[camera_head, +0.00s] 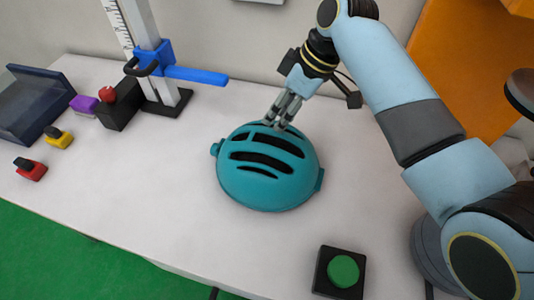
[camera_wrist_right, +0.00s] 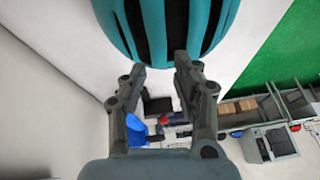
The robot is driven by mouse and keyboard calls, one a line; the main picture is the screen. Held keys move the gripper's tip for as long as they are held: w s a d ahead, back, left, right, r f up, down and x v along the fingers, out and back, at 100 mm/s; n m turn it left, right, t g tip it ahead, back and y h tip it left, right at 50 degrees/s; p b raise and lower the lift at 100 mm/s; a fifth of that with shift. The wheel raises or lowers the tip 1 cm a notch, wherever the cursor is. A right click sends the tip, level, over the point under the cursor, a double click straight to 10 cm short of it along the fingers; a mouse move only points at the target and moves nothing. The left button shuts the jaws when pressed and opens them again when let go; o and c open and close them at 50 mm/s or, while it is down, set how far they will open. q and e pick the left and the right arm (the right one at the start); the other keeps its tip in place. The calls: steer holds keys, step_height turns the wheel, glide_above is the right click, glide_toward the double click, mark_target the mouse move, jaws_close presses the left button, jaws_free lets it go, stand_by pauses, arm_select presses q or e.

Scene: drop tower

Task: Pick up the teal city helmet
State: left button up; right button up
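The teal city helmet (camera_head: 270,190) sits dome up on the white table, with dark vent slots across its top. My right gripper (camera_head: 277,118) comes down from above at the helmet's far upper side, its fingertips at or just above the shell. In the right wrist view, the helmet (camera_wrist_right: 154,25) fills the top of the picture just beyond the fingertips. The two fingers of the right gripper (camera_wrist_right: 160,70) stand apart there, and nothing is clearly clamped between them. Whether the tips touch the shell, I cannot tell. My left gripper is not in view.
A drop tower with a blue arm (camera_head: 195,75) stands at the back left. Near it are a black box with a red top (camera_head: 118,108) and small purple, yellow and red blocks. A green button (camera_head: 343,271) is at the front right.

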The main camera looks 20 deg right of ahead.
mark_target(268, 129)
steer(key=x, duration=0.5)
steer(key=shift+w+p, duration=0.15)
steer(key=shift+p, duration=0.15)
steer(key=shift+f, duration=0.25)
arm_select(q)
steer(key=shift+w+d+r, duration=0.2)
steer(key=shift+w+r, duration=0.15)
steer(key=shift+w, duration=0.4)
arm_select(e)
jaws_close()
